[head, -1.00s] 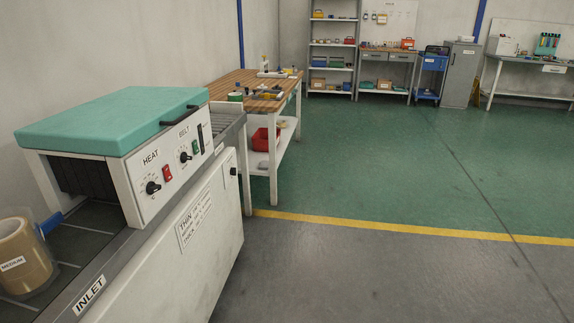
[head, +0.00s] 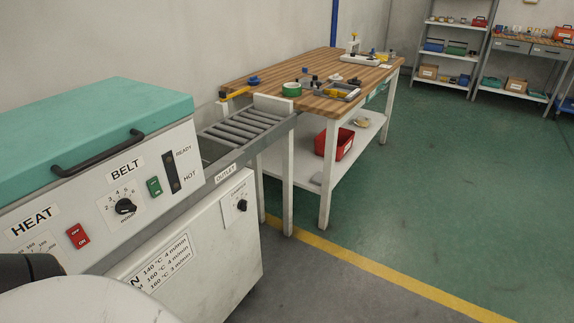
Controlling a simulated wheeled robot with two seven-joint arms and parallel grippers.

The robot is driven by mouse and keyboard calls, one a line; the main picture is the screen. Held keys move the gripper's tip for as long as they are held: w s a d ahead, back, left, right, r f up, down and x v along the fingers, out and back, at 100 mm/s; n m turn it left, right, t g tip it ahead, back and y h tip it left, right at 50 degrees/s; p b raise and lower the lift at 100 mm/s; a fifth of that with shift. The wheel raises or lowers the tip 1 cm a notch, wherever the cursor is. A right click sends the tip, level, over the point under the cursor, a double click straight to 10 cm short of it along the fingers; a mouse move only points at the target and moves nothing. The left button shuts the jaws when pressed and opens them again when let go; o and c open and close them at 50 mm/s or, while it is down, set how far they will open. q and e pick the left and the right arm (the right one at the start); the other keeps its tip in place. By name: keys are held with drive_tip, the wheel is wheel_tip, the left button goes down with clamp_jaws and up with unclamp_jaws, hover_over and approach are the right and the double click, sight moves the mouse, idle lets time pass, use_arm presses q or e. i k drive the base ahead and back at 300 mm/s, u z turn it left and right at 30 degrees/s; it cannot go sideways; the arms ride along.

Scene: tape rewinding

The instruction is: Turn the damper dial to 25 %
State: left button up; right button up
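The machine (head: 180,240) with a teal lid (head: 90,130) stands at the left. A small black dial (head: 241,205) sits on a white plate on its lower body, below the OUTLET label (head: 225,173). The plate's print is too small to read, so I cannot tell its setting or confirm it as the damper dial. The BELT dial (head: 125,206) is on the upper panel, beside a green switch (head: 153,187). The HEAT scale (head: 35,248) is partly hidden by a dark and white part of my own arm at the lower left. Neither gripper shows.
The outlet rollers (head: 240,130) lead to a wooden-topped bench (head: 325,75) holding a green tape roll (head: 291,89) and tools. A red bin (head: 334,143) is on its lower shelf. Floor right of the machine is clear.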

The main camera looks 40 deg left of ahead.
sight(242, 206)
drive_tip(key=u, duration=0.9)
drive_tip(key=i, duration=1.3)
drive_tip(key=u, duration=1.25)
